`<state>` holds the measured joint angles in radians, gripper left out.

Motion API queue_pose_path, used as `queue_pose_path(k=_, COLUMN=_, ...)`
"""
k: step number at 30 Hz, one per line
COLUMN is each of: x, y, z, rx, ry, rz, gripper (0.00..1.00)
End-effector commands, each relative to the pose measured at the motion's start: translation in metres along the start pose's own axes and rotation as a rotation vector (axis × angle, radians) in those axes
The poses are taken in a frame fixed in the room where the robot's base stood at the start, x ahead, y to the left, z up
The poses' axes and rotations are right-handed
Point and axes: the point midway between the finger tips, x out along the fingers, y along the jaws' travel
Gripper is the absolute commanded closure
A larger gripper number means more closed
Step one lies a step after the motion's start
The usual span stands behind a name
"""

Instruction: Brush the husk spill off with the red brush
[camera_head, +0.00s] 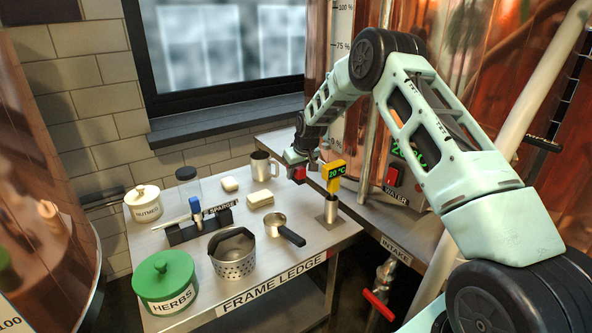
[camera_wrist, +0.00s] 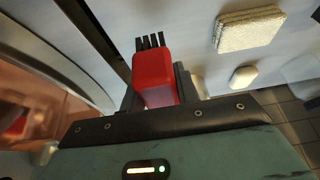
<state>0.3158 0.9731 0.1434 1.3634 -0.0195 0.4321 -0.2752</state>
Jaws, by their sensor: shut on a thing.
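My gripper (camera_head: 299,161) is above the back right part of the steel table (camera_head: 318,252), between the steel mug and the yellow thermometer. It is shut on the red brush (camera_head: 299,174). In the wrist view, the red brush (camera_wrist: 153,80) sits between my fingers, with its dark bristles pointing away from the wrist. I cannot tell whether the bristles touch the table. I cannot make out the husk spill in either view; my gripper and brush hide part of the tabletop.
A steel mug (camera_head: 263,167) stands left of my gripper, and a yellow thermometer (camera_head: 335,172) stands close on its right. Two pale blocks (camera_head: 260,200) (camera_head: 229,184), a saucepan (camera_head: 275,223), a perforated basket (camera_head: 232,262) and a green herbs pot (camera_head: 165,284) stand further left and forward.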

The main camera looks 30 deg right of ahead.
Motion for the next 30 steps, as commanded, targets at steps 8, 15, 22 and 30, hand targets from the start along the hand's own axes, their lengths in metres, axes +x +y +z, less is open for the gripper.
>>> queue_pose_path(k=8, x=0.016, y=0.000, z=0.006, rx=0.000, ry=0.000, rz=0.000, gripper=0.88)
queue_pose_path(k=15, x=0.029, y=0.000, z=0.012, rx=0.000, ry=0.000, rz=0.000, gripper=0.88)
queue_pose_path(k=22, x=0.041, y=0.000, z=0.017, rx=0.000, ry=0.000, rz=0.000, gripper=0.88)
queue_pose_path(k=30, x=0.049, y=0.000, z=0.020, rx=0.000, ry=0.001, rz=0.000, gripper=0.53)
